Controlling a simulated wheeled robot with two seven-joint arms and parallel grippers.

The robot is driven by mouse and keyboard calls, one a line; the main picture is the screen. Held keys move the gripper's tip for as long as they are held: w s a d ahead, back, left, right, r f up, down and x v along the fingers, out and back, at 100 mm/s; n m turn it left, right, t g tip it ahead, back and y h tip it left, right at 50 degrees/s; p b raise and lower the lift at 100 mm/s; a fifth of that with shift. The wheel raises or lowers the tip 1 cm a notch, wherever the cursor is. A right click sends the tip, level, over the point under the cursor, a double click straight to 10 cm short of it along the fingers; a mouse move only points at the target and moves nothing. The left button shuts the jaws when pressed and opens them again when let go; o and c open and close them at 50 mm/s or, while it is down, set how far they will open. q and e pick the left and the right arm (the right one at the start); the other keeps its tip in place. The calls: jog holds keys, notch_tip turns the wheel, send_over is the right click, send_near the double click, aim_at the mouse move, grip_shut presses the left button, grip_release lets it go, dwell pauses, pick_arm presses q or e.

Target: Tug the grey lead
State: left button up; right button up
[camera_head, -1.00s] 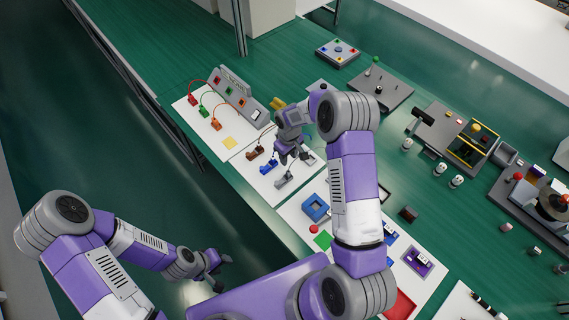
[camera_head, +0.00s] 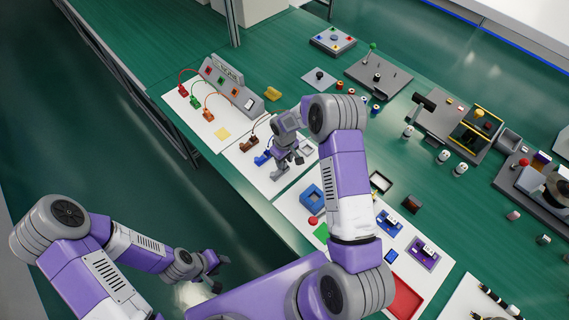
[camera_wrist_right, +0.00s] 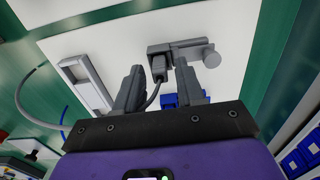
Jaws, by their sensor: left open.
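The grey lead (camera_wrist_right: 158,66) ends in a grey plug on the white sheet, with a dark cable running back from it. In the head view its end (camera_head: 280,174) shows beside my right gripper, partly hidden. My right gripper (camera_wrist_right: 159,68) is open, its two fingers on either side of the plug with a gap showing on each side. In the head view my right gripper (camera_head: 291,163) points down at the sheet. A blue plug (camera_head: 262,158) and a brown plug (camera_head: 249,145) lie next to it. My left gripper (camera_head: 214,276) is open and empty, away from the table.
A grey frame (camera_head: 308,147) lies right of the gripper. A grey box with red, green and orange leads (camera_head: 228,84) stands at the back left. A yellow piece (camera_head: 273,92) lies behind.

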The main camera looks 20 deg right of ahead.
jog(key=shift+c, duration=0.3)
grip_shut()
jog(key=shift+r+b, duration=0.35)
jog(key=shift+b, duration=0.2)
dwell(5.3)
jog(key=shift+f+b, duration=0.3)
jog(key=shift+b, duration=0.05)
dwell(0.7)
jog(key=shift+o, duration=1)
grip_release()
